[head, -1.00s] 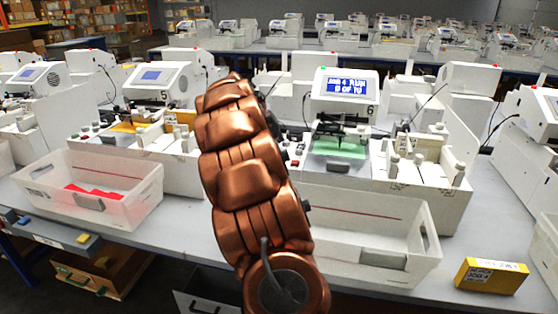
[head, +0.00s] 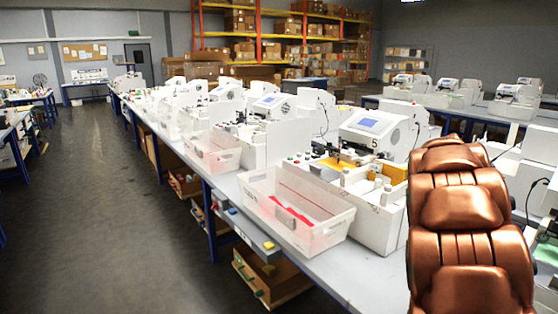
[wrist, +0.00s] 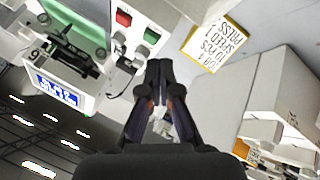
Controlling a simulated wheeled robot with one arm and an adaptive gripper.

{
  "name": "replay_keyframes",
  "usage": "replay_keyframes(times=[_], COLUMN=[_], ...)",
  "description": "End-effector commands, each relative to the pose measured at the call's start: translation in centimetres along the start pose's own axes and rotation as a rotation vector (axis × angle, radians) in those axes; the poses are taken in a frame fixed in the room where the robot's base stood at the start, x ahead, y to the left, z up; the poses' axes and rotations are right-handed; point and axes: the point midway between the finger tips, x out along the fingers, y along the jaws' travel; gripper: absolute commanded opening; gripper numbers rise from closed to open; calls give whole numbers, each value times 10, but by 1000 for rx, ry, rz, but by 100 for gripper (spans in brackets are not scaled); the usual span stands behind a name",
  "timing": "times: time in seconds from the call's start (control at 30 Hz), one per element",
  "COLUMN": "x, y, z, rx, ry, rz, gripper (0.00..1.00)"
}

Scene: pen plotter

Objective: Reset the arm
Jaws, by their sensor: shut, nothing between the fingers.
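My gripper (wrist: 159,75) shows in the wrist view, its two dark fingers together with nothing between them. My copper-coloured arm (head: 468,225) stands at the right of the head view, and its gripper end is not visible there. In the wrist view the gripper is in front of a white plotter machine with a blue lit screen (wrist: 57,92), a green plate (wrist: 75,30), a red button (wrist: 124,18) and a green button (wrist: 152,36). The gripper appears apart from these.
A yellow-edged job card (wrist: 213,45) lies near the fingertips. In the head view, a bench carries a row of white machines (head: 375,130) and clear bins (head: 295,220). Wooden drawers (head: 270,275) stick out below. The aisle floor (head: 110,230) on the left is clear.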

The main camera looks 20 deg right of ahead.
Motion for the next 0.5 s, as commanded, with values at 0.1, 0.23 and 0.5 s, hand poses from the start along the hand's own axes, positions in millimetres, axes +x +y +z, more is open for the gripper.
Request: replay_keyframes(times=[0.1, 0.23, 0.5], x=[-34, -66, -128], y=[-30, -59, -113], z=[33, 72, 169], rx=[-36, -83, -207], ry=[-38, -79, -172], rz=[-57, -122, -265], gripper=[0, 0, 0])
